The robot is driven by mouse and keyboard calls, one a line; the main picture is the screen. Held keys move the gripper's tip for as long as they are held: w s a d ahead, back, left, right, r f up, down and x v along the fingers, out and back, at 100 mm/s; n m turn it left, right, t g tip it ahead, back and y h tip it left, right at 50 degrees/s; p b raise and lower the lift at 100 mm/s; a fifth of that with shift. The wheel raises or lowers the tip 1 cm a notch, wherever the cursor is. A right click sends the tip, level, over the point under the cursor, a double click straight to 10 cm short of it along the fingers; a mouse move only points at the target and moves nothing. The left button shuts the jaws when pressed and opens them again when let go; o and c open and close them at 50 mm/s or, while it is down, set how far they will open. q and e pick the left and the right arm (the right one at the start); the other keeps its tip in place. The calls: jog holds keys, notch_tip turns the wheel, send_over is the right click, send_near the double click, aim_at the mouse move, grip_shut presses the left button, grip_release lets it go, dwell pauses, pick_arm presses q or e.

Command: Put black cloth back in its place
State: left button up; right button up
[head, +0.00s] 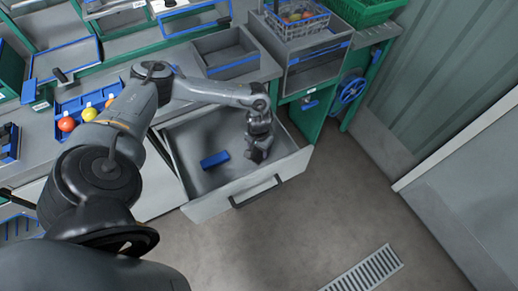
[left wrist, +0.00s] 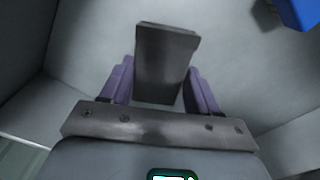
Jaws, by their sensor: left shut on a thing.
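The black cloth (left wrist: 166,58) shows in the left wrist view as a dark, folded, block-like piece between the two purple fingers. My left gripper (head: 256,154) is shut on it and points down inside the open drawer (head: 198,207), towards its right side. In the head view the cloth is hard to tell apart from the dark gripper. The left wrist view shows the pale drawer floor beneath the cloth; whether the cloth touches it I cannot tell. My right gripper is not in view.
A blue block (head: 215,160) lies in the drawer, left of my gripper; it also shows in the left wrist view (left wrist: 300,12). An open grey bin (head: 228,55) stands on the counter behind. A blue tray (head: 67,106) with red and yellow tomatoes is at left.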

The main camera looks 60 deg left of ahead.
pick_arm(q)
jog(key=shift+f+p, duration=0.3)
jog(key=shift+f, duration=0.1)
jog(key=o, duration=1)
jog(key=c, duration=0.3)
notch_tip(320, 180, up, 7)
jog(key=p, duration=0.9)
jog(key=shift+p, duration=0.3)
